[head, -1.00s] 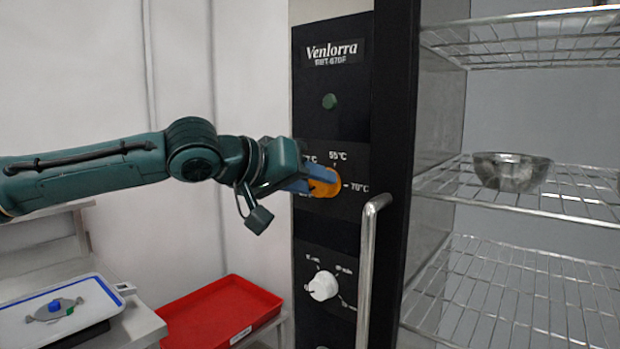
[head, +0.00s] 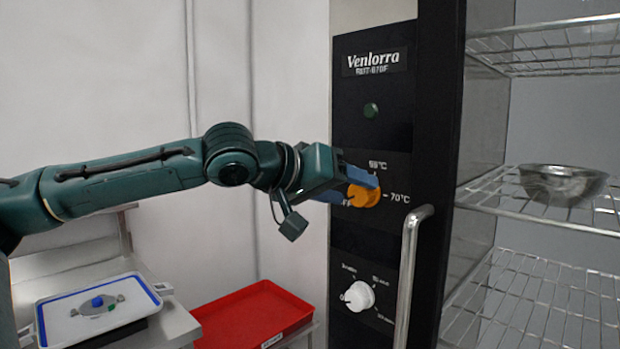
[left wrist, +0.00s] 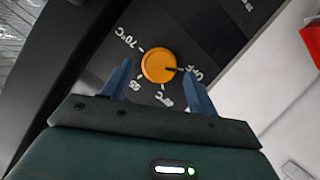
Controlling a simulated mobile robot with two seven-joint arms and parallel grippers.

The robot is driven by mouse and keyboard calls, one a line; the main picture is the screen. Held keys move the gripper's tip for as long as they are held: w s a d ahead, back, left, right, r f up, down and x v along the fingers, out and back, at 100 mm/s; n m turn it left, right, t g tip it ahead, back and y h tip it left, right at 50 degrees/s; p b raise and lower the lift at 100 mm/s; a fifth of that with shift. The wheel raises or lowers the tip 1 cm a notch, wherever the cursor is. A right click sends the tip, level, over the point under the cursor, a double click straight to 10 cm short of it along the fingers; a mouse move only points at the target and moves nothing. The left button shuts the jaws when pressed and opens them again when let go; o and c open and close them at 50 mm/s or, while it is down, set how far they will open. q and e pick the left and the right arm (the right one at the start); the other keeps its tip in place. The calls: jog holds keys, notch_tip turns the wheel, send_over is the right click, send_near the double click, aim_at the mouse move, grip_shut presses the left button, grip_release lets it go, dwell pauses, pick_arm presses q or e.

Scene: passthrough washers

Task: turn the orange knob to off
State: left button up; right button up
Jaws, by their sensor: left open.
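The orange knob (head: 365,196) is on the black control panel (head: 345,135) of the Venlorra unit. It also shows in the left wrist view (left wrist: 155,64), where its dark pointer line is directed at the OFF mark. The other marks around it include 55 and 70°C. My left gripper (head: 352,186) is open at the knob, its blue fingers apart. In the left wrist view the fingertips (left wrist: 158,72) lie on either side of the knob, with a visible gap to each. One finger covers part of the knob in the head view. My right gripper is not in view.
A white knob (head: 358,296) sits lower on the panel and a green round button (head: 371,110) above. A vertical metal handle (head: 408,270) stands right of the knobs. Wire shelves hold a metal bowl (head: 562,184). A red tray (head: 255,318) and a blue-rimmed tray (head: 45,325) are lower left.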

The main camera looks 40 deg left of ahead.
pick_arm(q)
jog(key=b+v, duration=0.3)
jog(key=v, duration=0.9)
jog(key=shift+s+f, duration=0.1)
jog(key=shift+s, duration=0.05)
jog(key=w+f+m+g+y, duration=0.15)
jog(key=w+f, duration=0.25)
jog(key=f, duration=1.1)
jog(key=w+f+m+g, duration=0.1)
jog(key=w+f+g, duration=0.2)
jog(key=f, duration=1.2)
jog(key=s+d+f+g, duration=0.1)
jog(key=s+d+f, duration=0.1)
jog(key=f, duration=0.4)
jog(key=s+d+f, duration=0.1)
jog(key=d+f, duration=0.1)
jog(key=f, duration=0.3)
jog(key=s+d+f+m+g+y, duration=0.1)
jog(key=s+d+f+g, duration=0.1)
jog(key=s+d+f, duration=0.45)
jog(key=s+d+f+m+g+y, duration=0.1)
jog(key=s+d+f+m+g, duration=0.15)
jog(key=s+f, duration=0.7)
jog(key=w+d+f+t+h, duration=0.3)
jog(key=w+d+f+t, duration=0.1)
jog(key=d+t, duration=0.3)
jog(key=shift+w+f, duration=0.4)
jog(key=shift+f, duration=0.2)
